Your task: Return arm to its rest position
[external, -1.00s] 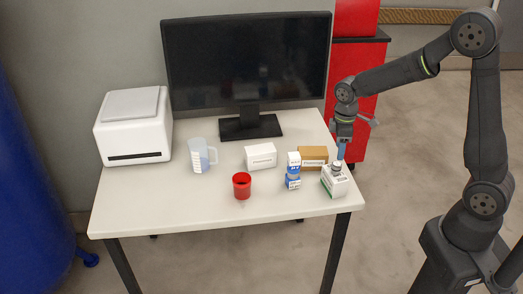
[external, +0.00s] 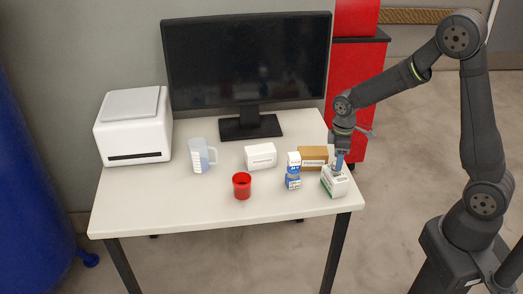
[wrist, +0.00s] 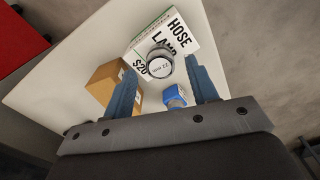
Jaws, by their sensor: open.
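My gripper (external: 338,162) is at the right side of the table, just above a white box (external: 334,182) with green edging. In the wrist view my gripper (wrist: 159,75) is open, with its two blue fingers apart. A small round grey-rimmed piece with a pale, printed face (wrist: 160,62) shows between and beyond the fingertips, over the white box with large black print (wrist: 172,30). I cannot tell whether the fingers touch anything. In the external view the fingers hide most of the round piece.
A brown box (external: 313,154), a blue-and-white carton (external: 293,170) and a white box (external: 261,156) stand left of my gripper. A red cup (external: 242,186), a clear measuring jug (external: 201,155), a monitor (external: 247,65) and a printer (external: 134,126) are farther left. A red cabinet (external: 358,80) stands behind.

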